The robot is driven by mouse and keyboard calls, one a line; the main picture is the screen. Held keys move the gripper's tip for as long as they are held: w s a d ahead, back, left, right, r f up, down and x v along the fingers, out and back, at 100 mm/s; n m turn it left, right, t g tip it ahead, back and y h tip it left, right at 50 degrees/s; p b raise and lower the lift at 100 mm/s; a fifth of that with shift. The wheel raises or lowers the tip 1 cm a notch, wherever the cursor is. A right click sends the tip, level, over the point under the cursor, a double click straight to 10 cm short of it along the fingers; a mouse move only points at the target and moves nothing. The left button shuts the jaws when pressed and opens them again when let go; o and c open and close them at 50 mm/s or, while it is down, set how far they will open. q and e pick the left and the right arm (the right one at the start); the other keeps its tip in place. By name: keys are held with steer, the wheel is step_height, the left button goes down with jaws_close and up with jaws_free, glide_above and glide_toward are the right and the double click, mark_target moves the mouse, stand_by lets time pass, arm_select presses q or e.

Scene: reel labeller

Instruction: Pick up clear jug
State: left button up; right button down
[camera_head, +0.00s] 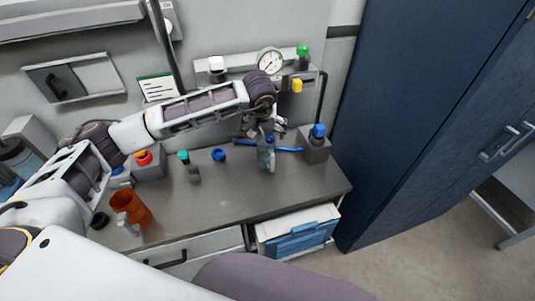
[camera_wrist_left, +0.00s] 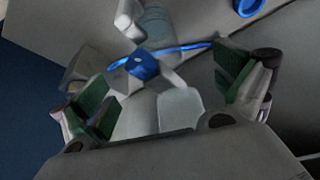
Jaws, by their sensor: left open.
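The clear jug (camera_head: 267,157) stands upright on the grey counter, with blue at its top. My left gripper (camera_head: 266,129) is just above and behind its top in the head view and partly hides it. In the left wrist view my left gripper (camera_wrist_left: 166,88) is open, its green-padded fingers wide apart. A blue cap (camera_wrist_left: 143,67) shows between the fingers, and a translucent grey-blue body that looks like the jug (camera_wrist_left: 155,28) is beyond it. I cannot tell whether anything touches the fingers. My right gripper is not in view.
A blue hose (camera_head: 288,149) lies beside the jug. A grey block with a blue knob (camera_head: 318,131) stands to its right. A blue ring (camera_head: 219,155), a teal-capped item (camera_head: 184,157) and an orange mug (camera_head: 130,208) are to the left. The counter front is clear.

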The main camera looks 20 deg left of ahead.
mark_target(265, 136)
arm_select(q)
steer(key=shift+x, duration=1.1)
steer(key=shift+f, duration=0.1)
steer(key=shift+w+d+f+p, duration=0.1)
steer(key=shift+f+p, duration=0.4)
steer(key=shift+f, duration=0.2)
steer(key=shift+w+d+f+p, duration=0.15)
steer(key=shift+f+p, duration=0.3)
steer(key=shift+f, duration=0.3)
steer(key=shift+x, duration=1.1)
steer(key=shift+a, duration=0.15)
steer(key=shift+r, duration=0.1)
steer(key=c, duration=1.6)
